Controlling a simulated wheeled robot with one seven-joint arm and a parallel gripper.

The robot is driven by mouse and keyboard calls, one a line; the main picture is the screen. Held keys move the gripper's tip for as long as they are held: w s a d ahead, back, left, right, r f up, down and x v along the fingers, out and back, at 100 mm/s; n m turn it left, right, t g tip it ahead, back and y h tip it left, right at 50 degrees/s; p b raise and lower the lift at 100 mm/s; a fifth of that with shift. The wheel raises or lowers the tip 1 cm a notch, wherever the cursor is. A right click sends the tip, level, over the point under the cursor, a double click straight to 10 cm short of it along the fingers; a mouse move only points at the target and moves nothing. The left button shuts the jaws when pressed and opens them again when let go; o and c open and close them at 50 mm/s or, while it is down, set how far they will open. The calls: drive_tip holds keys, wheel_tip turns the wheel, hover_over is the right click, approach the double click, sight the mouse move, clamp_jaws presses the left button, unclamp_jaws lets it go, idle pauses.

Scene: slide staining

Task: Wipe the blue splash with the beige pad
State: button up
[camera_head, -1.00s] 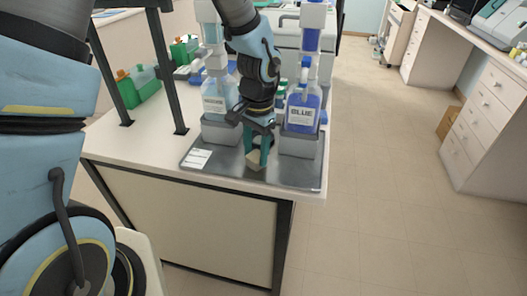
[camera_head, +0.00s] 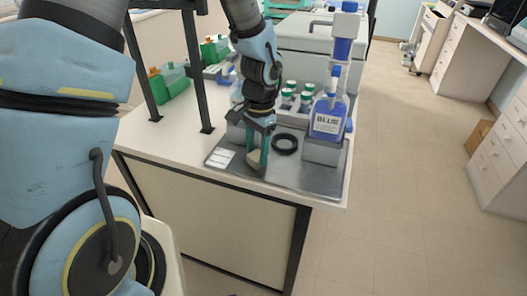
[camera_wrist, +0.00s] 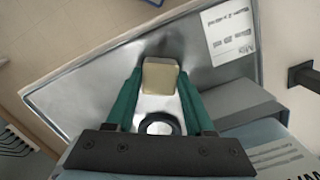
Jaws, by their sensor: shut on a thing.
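My gripper (camera_head: 256,160) is shut on the beige pad (camera_head: 254,157) and points down over the front left part of the metal tray (camera_head: 310,178). In the wrist view the pad (camera_wrist: 160,76) sits between the teal fingertips, above the shiny tray (camera_wrist: 105,85). I cannot tell whether the pad touches the tray. I see no blue splash in either view; the pad, gripper or bottle stands may hide it. The bottle labelled BLUE (camera_head: 327,122) stands upright in a grey holder at the tray's right.
A black ring (camera_head: 285,144) lies on the tray right of my gripper. A white label (camera_head: 220,158) is at the tray's left. Another bottle is mostly hidden behind my arm. Green-capped bottles (camera_head: 291,92) stand behind. Black posts (camera_head: 197,80) rise at the left. The tray's front right is clear.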

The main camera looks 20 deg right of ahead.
drive_tip(key=shift+w+a, duration=0.7)
drive_tip(key=shift+a, duration=0.05)
drive_tip(key=shift+r+p, duration=0.15)
drive_tip(key=shift+p, duration=0.2)
wheel_tip(320, 180, up, 6)
drive_tip(key=p, duration=0.5)
drive_tip(key=shift+d, duration=0.1)
wheel_tip(320, 180, up, 3)
drive_tip(key=shift+f, duration=0.1)
drive_tip(key=shift+s, duration=0.1)
